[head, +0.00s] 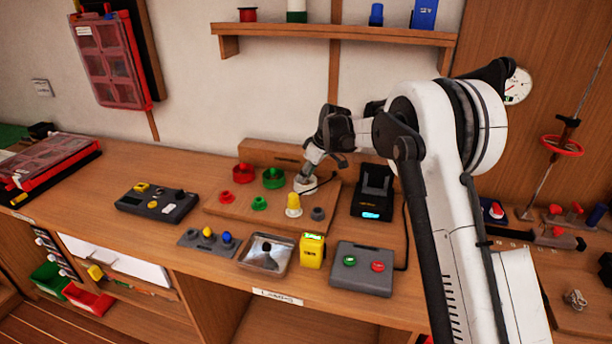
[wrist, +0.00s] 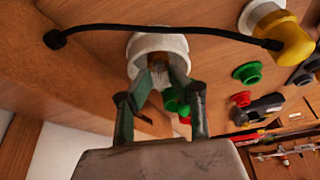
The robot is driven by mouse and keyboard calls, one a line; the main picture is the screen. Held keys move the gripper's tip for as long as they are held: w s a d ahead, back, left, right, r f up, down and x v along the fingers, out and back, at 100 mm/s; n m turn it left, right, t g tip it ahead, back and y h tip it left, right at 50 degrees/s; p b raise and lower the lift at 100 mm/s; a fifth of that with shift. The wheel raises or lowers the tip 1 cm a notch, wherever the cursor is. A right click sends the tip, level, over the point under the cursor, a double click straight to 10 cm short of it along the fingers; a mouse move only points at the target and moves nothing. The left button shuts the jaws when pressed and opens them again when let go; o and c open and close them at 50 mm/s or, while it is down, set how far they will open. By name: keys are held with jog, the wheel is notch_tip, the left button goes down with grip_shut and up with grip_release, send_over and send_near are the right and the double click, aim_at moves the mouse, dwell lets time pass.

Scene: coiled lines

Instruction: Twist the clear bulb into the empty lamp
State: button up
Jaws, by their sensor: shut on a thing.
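A white lamp socket (head: 305,185) stands on the wooden board at the back of the bench. It shows as a white cup (wrist: 150,43) in the wrist view. My gripper (head: 308,172) reaches down to this lamp from above. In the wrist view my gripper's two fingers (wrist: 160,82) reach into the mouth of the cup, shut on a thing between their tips. This is likely the clear bulb, but it is see-through and mostly hidden by the fingers and the cup wall. I cannot tell how deep it sits.
A yellow bulb (head: 293,202) on a white base stands just in front. Red (head: 244,173) and green (head: 273,178) holders stand to the left. A black device (head: 373,190) stands close on the right. A black cable (wrist: 165,29) crosses near the lamp. A metal tray (head: 267,253) lies in front.

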jog(key=shift+m+t+h+b, duration=0.45)
jog(key=shift+m+b, duration=0.25)
jog(key=shift+m, duration=0.9)
jog(key=shift+m+t, duration=0.25)
jog(key=shift+m, duration=0.25)
jog(key=shift+m+t+h+b, duration=0.3)
jog(key=shift+m+h+b, duration=0.25)
jog(key=shift+m, duration=0.65)
jog(key=o, duration=0.8)
jog(key=shift+o, duration=0.2)
jog(key=v, duration=1.2)
jog(key=shift+d, duration=0.1)
